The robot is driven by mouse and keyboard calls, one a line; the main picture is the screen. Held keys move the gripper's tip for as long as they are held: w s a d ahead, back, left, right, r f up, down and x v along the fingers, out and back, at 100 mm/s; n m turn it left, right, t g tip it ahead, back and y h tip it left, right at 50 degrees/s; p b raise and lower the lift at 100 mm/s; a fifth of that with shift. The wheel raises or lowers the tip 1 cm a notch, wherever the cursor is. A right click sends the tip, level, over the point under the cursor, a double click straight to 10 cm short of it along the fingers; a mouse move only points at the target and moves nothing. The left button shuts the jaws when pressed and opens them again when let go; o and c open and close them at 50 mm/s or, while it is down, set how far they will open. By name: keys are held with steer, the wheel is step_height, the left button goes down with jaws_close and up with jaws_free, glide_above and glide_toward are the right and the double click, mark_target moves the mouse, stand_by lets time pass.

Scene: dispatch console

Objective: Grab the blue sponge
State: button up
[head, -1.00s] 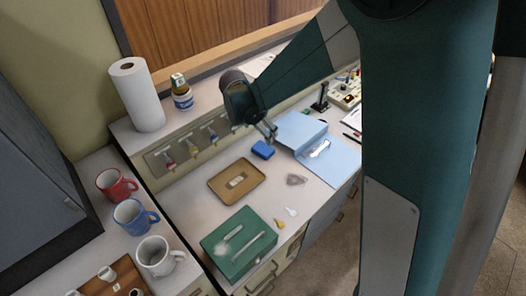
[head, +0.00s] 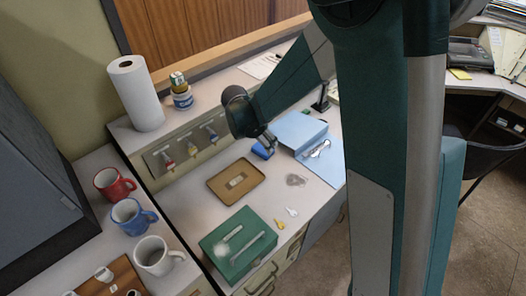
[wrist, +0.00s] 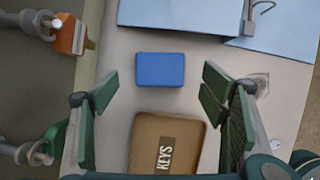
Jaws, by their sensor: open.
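The blue sponge (wrist: 160,70) lies flat on the pale counter. In the wrist view it sits centred ahead of my gripper, beyond the fingertips and touched by neither. In the head view the sponge (head: 262,151) is partly hidden behind my gripper (head: 267,140), which hangs just above it. In the wrist view my gripper (wrist: 158,88) is open and empty, with one green finger to each side.
A brown tray labelled KEYS (wrist: 145,145) lies close to the sponge. A light blue binder (head: 300,130) with a metal clip is on its other side. Key hooks (head: 190,148) line the panel behind. A green box (head: 238,243) stands nearer the front.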

mark_target(262, 148)
stand_by(0.3)
steer(key=shift+f, duration=0.5)
steer(key=shift+b+x, duration=0.7)
steer(key=shift+x, duration=1.85)
steer(key=shift+c, duration=0.6)
steer(key=c, duration=0.8)
